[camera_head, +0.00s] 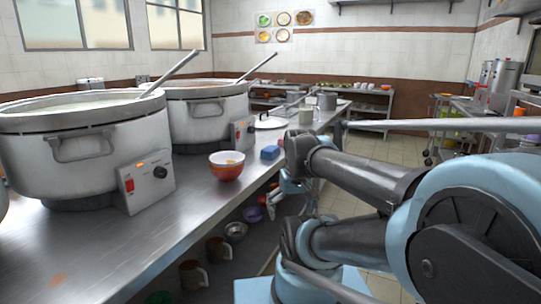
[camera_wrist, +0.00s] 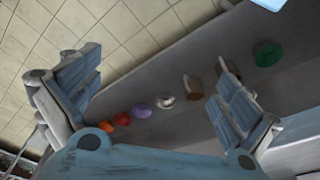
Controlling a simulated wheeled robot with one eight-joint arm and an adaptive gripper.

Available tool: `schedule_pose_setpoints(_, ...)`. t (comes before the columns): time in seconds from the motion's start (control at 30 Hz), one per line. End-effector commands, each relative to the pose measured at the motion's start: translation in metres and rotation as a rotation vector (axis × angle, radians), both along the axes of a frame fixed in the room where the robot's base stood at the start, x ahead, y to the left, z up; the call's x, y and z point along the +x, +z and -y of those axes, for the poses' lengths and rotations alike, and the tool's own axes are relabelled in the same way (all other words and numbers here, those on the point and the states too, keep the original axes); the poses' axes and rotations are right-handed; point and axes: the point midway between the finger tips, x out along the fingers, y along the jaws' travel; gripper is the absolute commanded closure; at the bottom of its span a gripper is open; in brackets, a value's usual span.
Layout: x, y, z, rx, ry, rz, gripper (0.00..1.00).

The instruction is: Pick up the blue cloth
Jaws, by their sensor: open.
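The blue cloth (camera_head: 270,152) is a small, folded-looking blue block on the steel counter, close to its right edge, behind and right of a red bowl (camera_head: 227,165). My gripper (camera_head: 274,198) hangs just off the counter's right edge, lower in the picture than the cloth and apart from it. In the wrist view my gripper (camera_wrist: 158,88) has its two fingers spread wide with nothing between them. I cannot make out the cloth in the wrist view.
Two large stockpots with ladles, a near one (camera_head: 85,140) and a far one (camera_head: 207,112), fill the counter's left. A lid (camera_head: 270,124) lies beyond the cloth. A lower shelf (camera_wrist: 185,60) holds several bowls and cups. Tiled floor (camera_wrist: 115,35) is open beside it.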

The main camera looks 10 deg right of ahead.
Motion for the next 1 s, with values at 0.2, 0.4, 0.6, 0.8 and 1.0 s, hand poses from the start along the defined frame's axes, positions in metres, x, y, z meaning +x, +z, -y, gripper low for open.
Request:
schedule_pose_setpoints(0.2, 0.051, 0.055, -0.003, 0.019, 0.129, 0.002, 0.0)
schedule_pose_setpoints(0.4, 0.104, 0.1, -0.004, 0.039, 0.26, 0.013, 0.0)
schedule_pose_setpoints(0.6, 0.16, 0.138, 0.0, 0.059, 0.391, 0.033, 0.0)
schedule_pose_setpoints(0.8, 0.22, 0.169, 0.008, 0.074, 0.52, 0.06, 0.0)
schedule_pose_setpoints(1.0, 0.283, 0.193, 0.019, 0.087, 0.648, 0.097, 0.0)
